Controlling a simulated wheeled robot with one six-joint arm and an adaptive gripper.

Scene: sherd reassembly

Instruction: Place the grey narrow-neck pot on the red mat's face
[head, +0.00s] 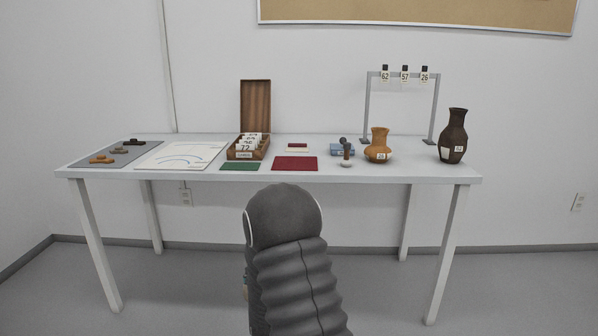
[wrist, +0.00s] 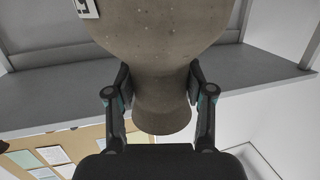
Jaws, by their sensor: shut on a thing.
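The grey narrow-neck pot (wrist: 160,35) fills the top middle of the wrist view, where the picture looks upside down. Its wide body is at the top and its neck and flared rim point down. Part of a white label shows at its upper left. My gripper (wrist: 160,82) is shut on the neck, one finger on each side. The red mat (head: 295,163) lies flat and bare near the front edge of the table in the head view. My arm hides the gripper and pot in the head view.
The white table (head: 340,175) also holds a green mat (head: 240,166), a wooden card box (head: 247,148), an orange pot (head: 378,147), a dark brown pot (head: 453,140) and a tag rack (head: 404,75). A small brush-like tool (head: 347,152) stands right of the red mat.

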